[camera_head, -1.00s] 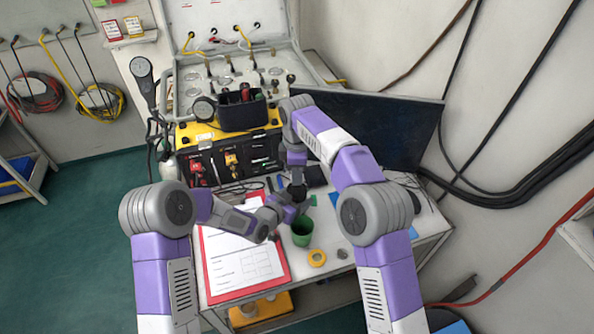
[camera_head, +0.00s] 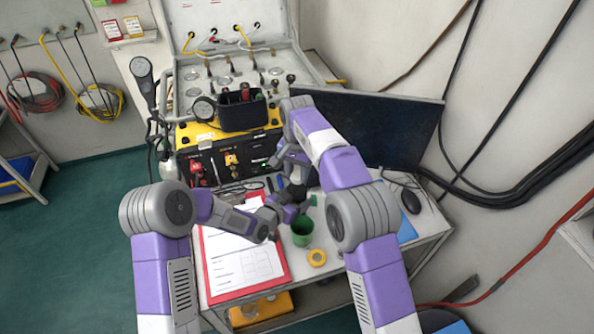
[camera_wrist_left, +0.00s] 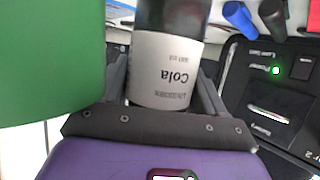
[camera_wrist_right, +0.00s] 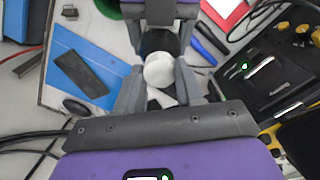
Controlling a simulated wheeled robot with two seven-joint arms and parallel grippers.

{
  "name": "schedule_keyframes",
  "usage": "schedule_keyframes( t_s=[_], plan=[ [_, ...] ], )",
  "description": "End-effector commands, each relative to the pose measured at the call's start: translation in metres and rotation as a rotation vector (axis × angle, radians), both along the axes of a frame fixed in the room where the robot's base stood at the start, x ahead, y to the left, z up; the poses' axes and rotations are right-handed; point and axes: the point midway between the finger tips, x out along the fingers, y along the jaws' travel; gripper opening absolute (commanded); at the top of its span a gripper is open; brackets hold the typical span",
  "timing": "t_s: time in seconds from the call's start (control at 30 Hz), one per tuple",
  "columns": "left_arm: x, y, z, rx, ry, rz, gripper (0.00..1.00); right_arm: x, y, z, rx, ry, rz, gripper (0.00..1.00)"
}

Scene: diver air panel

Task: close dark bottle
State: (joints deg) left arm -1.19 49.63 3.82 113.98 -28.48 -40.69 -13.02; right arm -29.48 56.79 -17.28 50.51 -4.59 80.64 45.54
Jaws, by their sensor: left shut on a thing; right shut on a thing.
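The dark bottle (camera_wrist_left: 168,70), with a pale Cola label, stands between the fingers of my left gripper (camera_wrist_left: 165,95), which is shut on it. In the head view the bottle is mostly hidden by my arms beside the green cup. My right gripper (camera_wrist_right: 160,85) is above the bottle, shut on a round white cap (camera_wrist_right: 159,71). In the right wrist view the bottle's dark body (camera_wrist_right: 158,42) shows just beyond the cap. I cannot tell whether the cap touches the bottle's neck.
A green cup (camera_head: 302,232) and a yellow tape roll (camera_head: 317,257) stand close by. A red-edged clipboard (camera_head: 208,270) lies left. The yellow and black panel case (camera_head: 200,135) is behind, a dark screen (camera_head: 390,130) right. A black mouse (camera_head: 411,201) lies near the right edge.

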Motion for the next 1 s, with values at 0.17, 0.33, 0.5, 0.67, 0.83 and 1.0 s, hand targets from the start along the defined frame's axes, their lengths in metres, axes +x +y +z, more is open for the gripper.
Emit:
schedule_keyframes(
  t_s=[0.17, 0.33, 0.5, 0.67, 0.83, 1.0],
  plan=[
    [0.0, -0.0004, 0.0005, -0.001, -0.001, -0.001, 0.0, 0.0002, -0.0003, -0.0004, -0.002, -0.001, -0.333, 0.0],
    [0.0, -0.0003, 0.0005, -0.001, -0.001, 0.0, 0.0, 0.0001, -0.0003, -0.0005, 0.0, 0.0, -0.443, 0.0],
    [0.0, -0.0003, 0.0004, -0.001, -0.001, 0.0, 0.0, 0.0, -0.0003, -0.0005, -0.001, 0.0, -0.441, 0.52],
    [0.0, -0.0003, 0.0004, -0.001, -0.001, 0.0, 0.0, -0.0001, -0.0003, -0.0005, -0.001, 0.0, -0.44, 0.66],
    [0.0, -0.0003, 0.0004, -0.001, 0.0, 0.0, 0.0, -0.0001, -0.0002, -0.0004, -0.001, 0.0, -0.439, 0.66],
    [0.0001, -0.0002, 0.0004, -0.001, 0.0, 0.0, 0.0, 0.0004, 0.0, 0.0087, 0.001, 0.0, -0.439, 0.66]
  ],
)
